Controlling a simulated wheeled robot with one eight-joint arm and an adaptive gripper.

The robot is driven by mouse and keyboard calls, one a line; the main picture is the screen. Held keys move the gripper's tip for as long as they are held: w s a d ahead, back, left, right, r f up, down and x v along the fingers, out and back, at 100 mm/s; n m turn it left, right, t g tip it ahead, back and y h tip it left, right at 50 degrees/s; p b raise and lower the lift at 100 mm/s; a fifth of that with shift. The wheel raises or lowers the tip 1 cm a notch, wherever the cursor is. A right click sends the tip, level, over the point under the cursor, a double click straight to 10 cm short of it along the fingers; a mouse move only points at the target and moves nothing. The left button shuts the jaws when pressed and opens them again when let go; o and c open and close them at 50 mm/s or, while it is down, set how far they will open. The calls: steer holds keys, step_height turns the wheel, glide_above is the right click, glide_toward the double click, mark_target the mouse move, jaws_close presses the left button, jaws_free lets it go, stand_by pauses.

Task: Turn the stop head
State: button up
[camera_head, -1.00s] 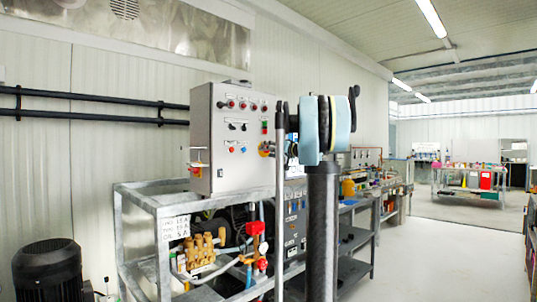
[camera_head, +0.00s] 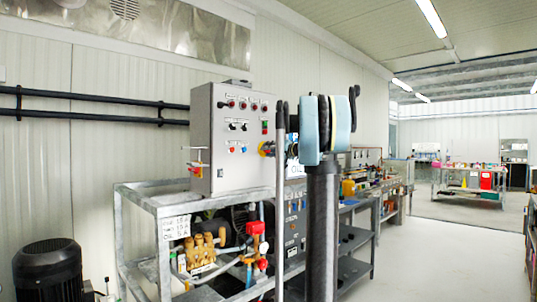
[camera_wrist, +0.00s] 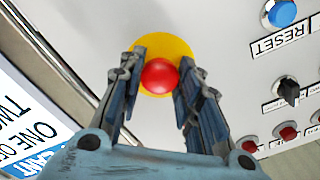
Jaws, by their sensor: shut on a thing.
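The stop head is a round red button (camera_wrist: 159,76) on a yellow disc (camera_wrist: 151,107), fixed to the grey control panel. In the wrist view my gripper (camera_wrist: 159,73) has its two dark fingers on either side of the red head, closed on it. The finger pads partly cover the yellow disc. There my arm and a grey post hide most of my gripper. Whether the head has rotated cannot be told.
Near the stop head are a blue reset button (camera_wrist: 282,13), a black selector knob (camera_wrist: 289,89) and red buttons (camera_wrist: 287,132). The box stands on a metal frame (camera_head: 150,195) with a brass pump (camera_head: 201,250). A black motor (camera_head: 47,272) is at left. Open floor lies right.

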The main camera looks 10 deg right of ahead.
steer(key=shift+d+m, duration=0.1)
steer(key=shift+m, duration=1.1)
steer(key=o, duration=1.1)
steer(key=v, duration=1.2)
steer(key=shift+f, duration=0.1)
